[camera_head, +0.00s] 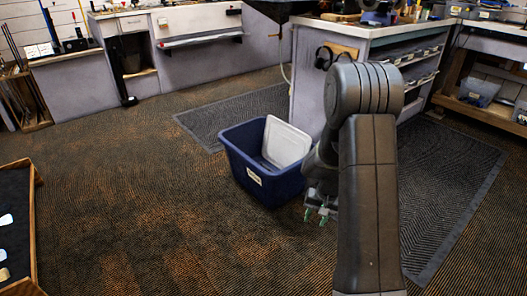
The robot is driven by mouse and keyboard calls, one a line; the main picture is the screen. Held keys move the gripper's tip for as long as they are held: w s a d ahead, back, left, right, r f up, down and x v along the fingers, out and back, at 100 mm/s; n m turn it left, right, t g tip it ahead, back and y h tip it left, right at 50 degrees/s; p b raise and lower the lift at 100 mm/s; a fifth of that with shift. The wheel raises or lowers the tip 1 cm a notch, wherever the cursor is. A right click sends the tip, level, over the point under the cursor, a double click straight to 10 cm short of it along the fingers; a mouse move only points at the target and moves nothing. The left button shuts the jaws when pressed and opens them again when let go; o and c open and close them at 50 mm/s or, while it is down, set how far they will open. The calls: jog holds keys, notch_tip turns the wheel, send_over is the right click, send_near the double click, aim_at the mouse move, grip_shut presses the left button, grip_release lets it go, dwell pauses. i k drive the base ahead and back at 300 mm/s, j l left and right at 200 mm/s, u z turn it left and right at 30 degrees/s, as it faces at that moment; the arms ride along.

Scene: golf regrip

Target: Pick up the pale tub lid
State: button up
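The pale tub lid (286,143) is a light grey-white, rounded rectangle. It leans tilted in the dark blue tub (264,185), its upper part rising above the tub's right and back rim. Its lower edge is hidden inside the tub. My gripper (316,216) hangs low, just right of the tub and below the lid in the picture. Its two green-tipped fingers stand apart with nothing seen between them. My arm hides part of the area right of the gripper.
The tub stands on brown striped carpet, with open floor left and in front. Dark ribbed mats (225,117) lie behind and right. A workbench (345,75) with hanging headphones stands behind my arm. A wooden-edged tray (36,215) is at far left.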

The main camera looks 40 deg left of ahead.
aim_at(284, 144)
jog(key=i+j+u, duration=0.15)
jog(key=i+u, duration=0.2)
jog(key=u, duration=0.15)
jog(key=i+u, duration=0.45)
jog(key=i+l+u, duration=0.15)
jog(key=i+u, duration=0.15)
jog(key=u, duration=0.2)
jog(key=i+l+u, duration=0.15)
jog(key=i+l, duration=0.7)
jog(key=i, duration=0.3)
jog(key=i+l+u, duration=0.2)
jog(key=i+l, duration=0.85)
jog(key=i, duration=0.05)
